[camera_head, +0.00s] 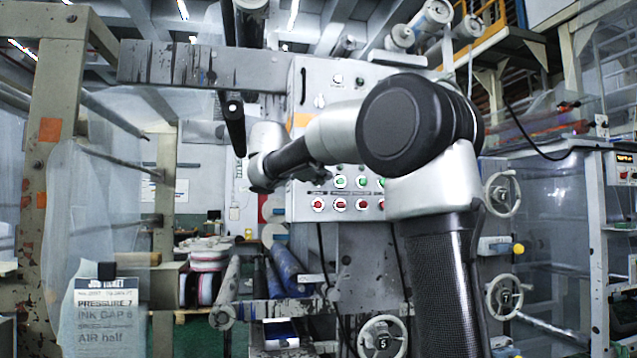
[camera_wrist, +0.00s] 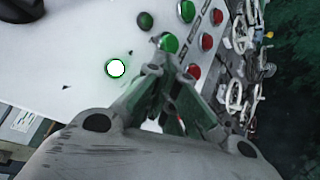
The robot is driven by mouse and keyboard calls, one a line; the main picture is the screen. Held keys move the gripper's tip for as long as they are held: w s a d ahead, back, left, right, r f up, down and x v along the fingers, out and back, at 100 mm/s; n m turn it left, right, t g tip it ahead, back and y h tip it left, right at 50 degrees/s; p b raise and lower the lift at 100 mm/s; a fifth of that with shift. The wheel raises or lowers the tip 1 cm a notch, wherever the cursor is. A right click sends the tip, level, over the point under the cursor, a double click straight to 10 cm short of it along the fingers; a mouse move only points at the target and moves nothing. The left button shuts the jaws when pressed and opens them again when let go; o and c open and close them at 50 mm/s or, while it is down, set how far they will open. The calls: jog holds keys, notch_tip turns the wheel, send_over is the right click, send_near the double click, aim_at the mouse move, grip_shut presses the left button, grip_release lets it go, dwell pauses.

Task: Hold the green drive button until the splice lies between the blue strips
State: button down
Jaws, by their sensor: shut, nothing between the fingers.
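In the wrist view my gripper (camera_wrist: 165,75) is shut and empty, its fingertips in front of the pale control panel (camera_wrist: 70,45). The tips overlap the lower edge of a green button (camera_wrist: 168,42); I cannot tell whether they touch it. A white-lit button with a green ring (camera_wrist: 115,68) is left of the tips. Which button is the drive button cannot be read. In the head view the panel (camera_head: 300,205) has green buttons (camera_head: 362,182) above red ones, partly behind my arm. I cannot make out the splice or the blue strips.
Clear film (camera_head: 90,190) hangs at the left, with a job ticket (camera_head: 105,310) in front. Handwheels (camera_head: 382,338) stand below and right of the panel. Red buttons (camera_wrist: 193,72) sit close to my fingertips. Blue rolls (camera_head: 288,272) lean below the panel.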

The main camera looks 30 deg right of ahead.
dwell(0.8)
jog(key=shift+s+a, duration=0.25)
jog(key=shift+s, duration=0.6)
jog(key=s, duration=0.2)
jog(key=s+a, duration=0.1)
jog(key=s, duration=0.1)
jog(key=shift+s+a, duration=0.2)
jog(key=shift+s, duration=0.2)
